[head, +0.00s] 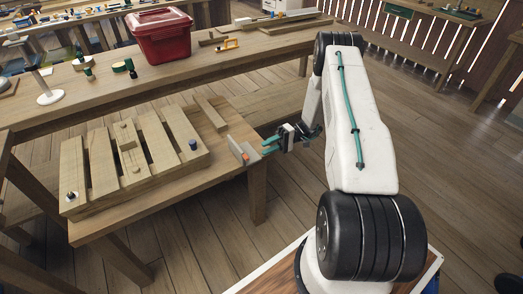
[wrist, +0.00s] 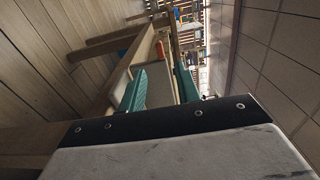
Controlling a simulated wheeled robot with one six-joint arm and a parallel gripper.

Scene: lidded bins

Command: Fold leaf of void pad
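No part is labelled as the void pad. A small upright grey plate (head: 236,148) with a pale wooden piece (head: 250,150) beside it stands at the right edge of the low table; I cannot tell if either is the leaf. My gripper (head: 270,146) has green fingertips and is just right of these pieces, near the table edge. In the wrist view the two green fingers (wrist: 160,88) stand apart, with a brownish-grey flat surface (wrist: 155,65) visible beyond the gap. Nothing is clearly held, and contact cannot be told.
A slatted wooden rack (head: 75,168) with small pegs fills much of the low table (head: 215,165). A red lidded bin (head: 162,36) stands on the long bench (head: 225,65). Open floor lies right of the table.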

